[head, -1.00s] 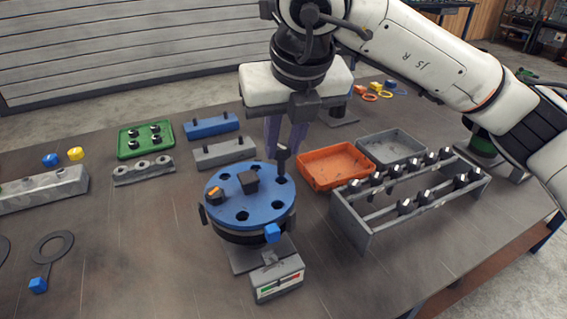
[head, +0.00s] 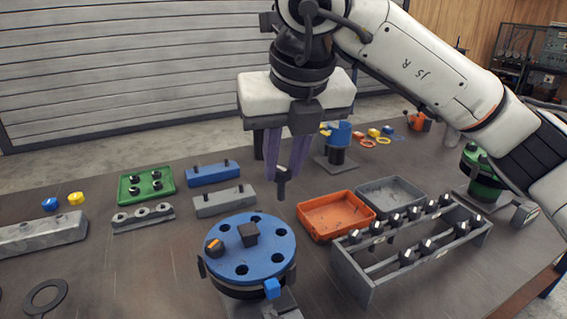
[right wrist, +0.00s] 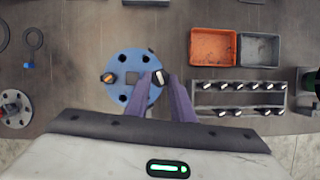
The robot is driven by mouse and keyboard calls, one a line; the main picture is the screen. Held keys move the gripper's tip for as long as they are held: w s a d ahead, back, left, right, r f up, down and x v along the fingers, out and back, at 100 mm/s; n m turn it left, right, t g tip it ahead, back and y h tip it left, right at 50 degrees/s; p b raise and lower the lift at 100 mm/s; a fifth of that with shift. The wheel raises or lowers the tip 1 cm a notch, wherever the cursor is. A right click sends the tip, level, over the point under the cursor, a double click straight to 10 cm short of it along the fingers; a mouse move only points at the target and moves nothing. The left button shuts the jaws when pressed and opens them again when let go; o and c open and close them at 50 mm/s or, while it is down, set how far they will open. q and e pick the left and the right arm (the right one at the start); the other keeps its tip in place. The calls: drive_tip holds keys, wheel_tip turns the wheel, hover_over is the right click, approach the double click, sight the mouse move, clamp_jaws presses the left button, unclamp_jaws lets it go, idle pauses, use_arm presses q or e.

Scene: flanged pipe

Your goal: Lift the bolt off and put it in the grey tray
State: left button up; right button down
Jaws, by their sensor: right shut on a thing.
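My right gripper (head: 285,172) is shut on a dark bolt (head: 281,187), held upright above the back right of the blue flange (head: 262,238). The bolt's pale head shows between the fingertips in the right wrist view (right wrist: 158,77). The blue flange has several open holes, a dark square block at its centre and one bolt with an orange mark (head: 213,247) at its left. The grey tray (head: 391,194) is to the right of the gripper and looks empty. My left gripper is not in view.
An orange tray (head: 336,213) stands between the flange and the grey tray. A grey rack (head: 367,291) with several bolts stands in front of the trays. A green tray (head: 146,185) and blue and grey blocks lie behind the flange, to the left.

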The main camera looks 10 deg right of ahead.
sight(284, 172)
drive_tip(key=shift+r+p, duration=1)
drive_tip(key=shift+r, duration=0.85)
